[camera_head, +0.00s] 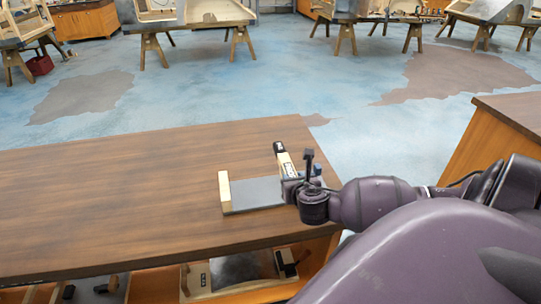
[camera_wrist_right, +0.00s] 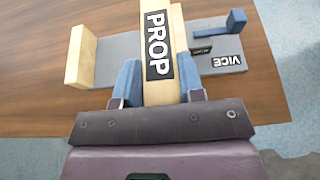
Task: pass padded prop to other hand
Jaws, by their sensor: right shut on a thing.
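The prop (camera_head: 285,161) is a pale wooden bar with a dark end, which looks like its pad, pointing away from me. In the right wrist view the prop (camera_wrist_right: 178,32) carries a black PROP label and runs out past the top edge. My right gripper (camera_head: 297,181) is shut on it, with one blue finger on each side in the wrist view (camera_wrist_right: 159,72). The prop is above or at the grey vice; I cannot tell whether they touch. My left gripper is not in view.
The grey vice (camera_head: 255,194) with a wooden end block (camera_head: 224,192) and blue handle (camera_wrist_right: 235,22) lies near the right end of the brown bench (camera_head: 110,205). The bench's left part is clear. Another bench (camera_head: 510,112) stands at right. Trestles with wooden frames stand far back.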

